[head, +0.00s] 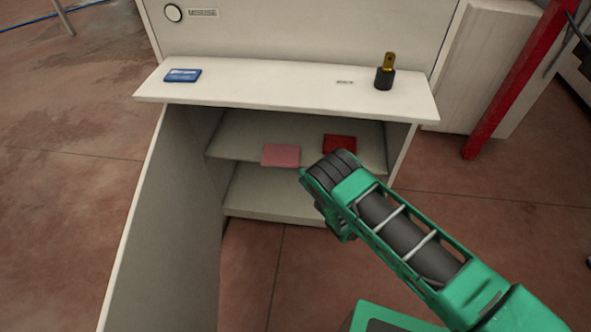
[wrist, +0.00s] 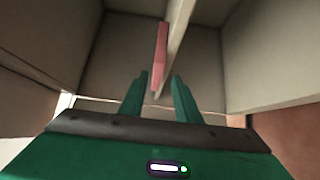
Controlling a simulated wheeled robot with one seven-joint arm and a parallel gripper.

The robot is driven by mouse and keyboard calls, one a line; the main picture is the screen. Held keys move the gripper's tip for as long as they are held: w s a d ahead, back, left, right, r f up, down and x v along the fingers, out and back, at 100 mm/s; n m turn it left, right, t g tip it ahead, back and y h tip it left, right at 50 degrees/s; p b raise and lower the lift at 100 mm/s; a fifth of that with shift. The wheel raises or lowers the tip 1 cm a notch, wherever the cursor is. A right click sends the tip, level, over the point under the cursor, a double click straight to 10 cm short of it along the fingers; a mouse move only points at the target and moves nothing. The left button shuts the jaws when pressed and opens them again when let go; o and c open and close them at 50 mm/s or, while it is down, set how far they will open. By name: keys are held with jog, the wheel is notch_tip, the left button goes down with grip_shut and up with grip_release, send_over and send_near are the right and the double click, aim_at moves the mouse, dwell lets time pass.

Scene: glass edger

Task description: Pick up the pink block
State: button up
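The pink block (head: 281,156) is a thin flat piece lying at the front edge of the upper shelf inside the white cabinet, left of a red block. In the wrist view the pink block (wrist: 159,52) shows edge-on near the top middle, ahead of my fingers. My gripper (wrist: 160,92) is open, with two green fingers apart and the block's near end showing between or just beyond their tips. I cannot tell how far the block is from the fingertips. In the head view my green arm hides the fingers.
A red block (head: 340,143) lies on the same shelf (head: 235,140). The white counter (head: 290,95) overhangs it, bearing a blue block (head: 183,75) and a black and brass object (head: 385,75). Cabinet side walls (head: 165,220) bound the space. A red post (head: 515,80) stands at right.

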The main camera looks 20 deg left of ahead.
aim_at(296, 167)
jog(key=shift+x, duration=2.75)
jog(key=shift+s, duration=0.1)
jog(key=shift+c, duration=0.5)
grip_shut()
jog(key=shift+r, duration=1.3)
jog(key=s+d+r, duration=0.5)
jog(key=s+d, duration=0.2)
jog(key=d, duration=0.5)
jog(key=shift+s, duration=0.15)
